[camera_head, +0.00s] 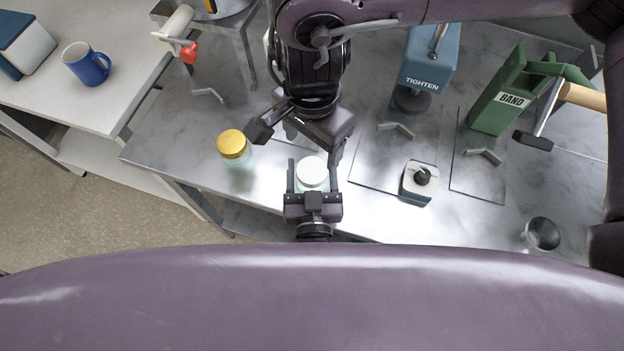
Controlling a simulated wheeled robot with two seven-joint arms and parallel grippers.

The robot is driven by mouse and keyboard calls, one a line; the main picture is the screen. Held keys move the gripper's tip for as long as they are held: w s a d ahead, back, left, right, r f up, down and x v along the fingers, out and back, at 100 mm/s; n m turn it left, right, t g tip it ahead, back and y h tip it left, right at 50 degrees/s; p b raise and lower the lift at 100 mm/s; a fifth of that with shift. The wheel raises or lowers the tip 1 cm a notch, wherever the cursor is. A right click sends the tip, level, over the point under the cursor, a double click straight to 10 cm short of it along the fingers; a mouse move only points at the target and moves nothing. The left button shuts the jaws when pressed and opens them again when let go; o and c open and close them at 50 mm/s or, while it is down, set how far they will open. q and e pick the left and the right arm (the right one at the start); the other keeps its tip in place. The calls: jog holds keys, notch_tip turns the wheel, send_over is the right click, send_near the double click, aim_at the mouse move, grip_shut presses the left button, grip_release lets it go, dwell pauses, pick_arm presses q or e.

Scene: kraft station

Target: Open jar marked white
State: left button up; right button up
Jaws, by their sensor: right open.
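The jar with the white lid (311,172) stands near the front edge of the metal table. My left gripper (312,178) comes from the front, with one finger on each side of this jar, and appears closed on its glass body. The lid is on the jar. My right gripper (300,146) hangs above and just behind the jar. Its fingers are spread wide with nothing between them. A second jar with a yellow lid (233,144) stands to the left, apart from both grippers.
A blue "TIGHTEN" stand (430,62) and a green "BAND" device (500,92) stand at the back right. A small block with a black knob (418,183) and a metal cup (541,234) are to the right. A blue mug (86,64) stands on the left counter.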

aim_at(312, 170)
pick_arm(q)
jog(key=c, duration=1.2)
grip_shut()
pick_arm(e)
jog(key=m, duration=0.6)
jog(key=shift+m, duration=0.3)
jog(key=m, duration=1.2)
jog(key=shift+m, duration=0.4)
jog(key=m, duration=1.4)
jog(key=shift+m, duration=0.4)
jog(key=m, duration=0.8)
jog(key=shift+m, duration=0.4)
jog(key=m, duration=1.4)
jog(key=shift+f+m, duration=0.15)
jog(key=shift+m, duration=0.55)
jog(key=shift+f, duration=3.85)
